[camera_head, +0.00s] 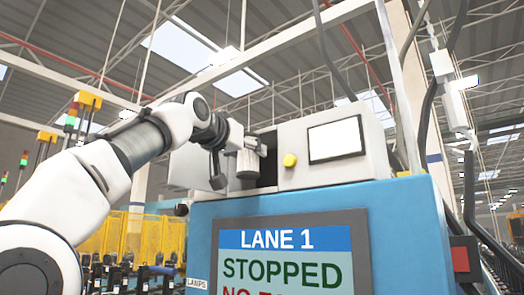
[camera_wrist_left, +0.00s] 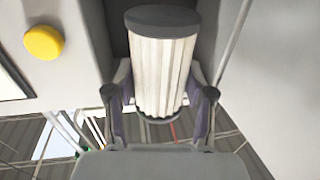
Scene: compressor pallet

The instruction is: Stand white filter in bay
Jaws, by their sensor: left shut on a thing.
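The white filter (camera_wrist_left: 163,75) is a pleated cylinder with dark grey end caps, seen large in the left wrist view. My left gripper (camera_wrist_left: 160,90) is shut on it, with one finger on each side. The bay is a dark recess between two pale housings on top of the blue cabinet. I cannot tell whether the filter touches the bay floor. My right gripper is not in view.
The housing right of the bay carries a yellow button (camera_head: 290,160) and a white screen (camera_head: 335,139); the button also shows in the left wrist view (camera_wrist_left: 44,42). The blue cabinet (camera_head: 405,215) below has a display reading "LANE 1 STOPPED". Bay walls stand close on both sides.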

